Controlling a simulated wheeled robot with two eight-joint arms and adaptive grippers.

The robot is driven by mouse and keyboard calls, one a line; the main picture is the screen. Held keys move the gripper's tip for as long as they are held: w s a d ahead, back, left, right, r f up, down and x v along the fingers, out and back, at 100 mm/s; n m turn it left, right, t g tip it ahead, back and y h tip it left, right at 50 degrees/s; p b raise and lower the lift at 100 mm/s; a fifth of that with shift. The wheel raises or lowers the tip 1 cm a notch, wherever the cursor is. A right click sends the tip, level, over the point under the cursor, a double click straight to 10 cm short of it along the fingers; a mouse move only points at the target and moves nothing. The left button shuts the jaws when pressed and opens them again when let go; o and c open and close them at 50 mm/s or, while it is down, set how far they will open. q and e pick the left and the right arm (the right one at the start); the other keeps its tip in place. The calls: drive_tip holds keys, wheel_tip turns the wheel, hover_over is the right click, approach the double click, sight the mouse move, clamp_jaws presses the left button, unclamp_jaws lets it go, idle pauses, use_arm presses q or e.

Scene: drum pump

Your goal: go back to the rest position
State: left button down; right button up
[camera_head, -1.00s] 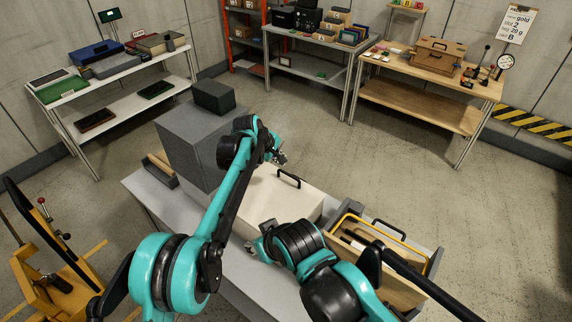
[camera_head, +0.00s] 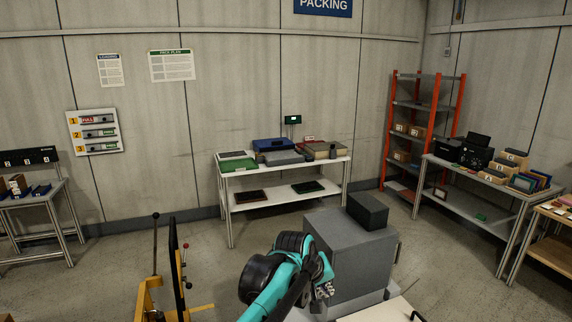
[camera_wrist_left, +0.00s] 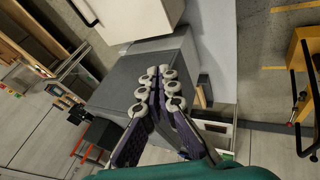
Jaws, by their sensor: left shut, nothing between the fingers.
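My left gripper (camera_head: 325,290) is low in the middle of the head view, in front of the grey cabinet (camera_head: 352,258). In the left wrist view its fingers (camera_wrist_left: 163,86) are together with nothing between them, and the grey cabinet (camera_wrist_left: 125,75) lies beyond them. My right gripper is out of view.
A black box (camera_head: 368,210) sits on the grey cabinet. A white box (camera_head: 385,312) stands right of the gripper, cut by the lower edge. A yellow lift frame (camera_head: 145,298) stands at left. A white shelf table (camera_head: 225,179) and a red rack (camera_head: 388,130) stand behind. Floor between is clear.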

use_arm(q)
drive_tip(key=s+a+f+y+b, duration=0.1)
drive_tip(key=s+a+f, duration=0.3)
drive_tip(key=s+a, duration=0.3)
drive_tip(key=s+a+f+m+t+y+b, duration=0.1)
drive_tip(key=s+a+f+b, duration=0.1)
drive_tip(key=s+a+f, duration=0.3)
drive_tip(key=s+a+f+m+t+y+b, duration=0.1)
drive_tip(key=s+a+f, duration=0.4)
drive_tip(key=s+a, duration=0.6)
drive_tip(key=a+y+b, duration=0.1)
drive_tip(key=a, duration=0.4)
drive_tip(key=shift+s+a, duration=0.15)
drive_tip(key=shift+s, duration=0.05)
drive_tip(key=shift+f, duration=0.1)
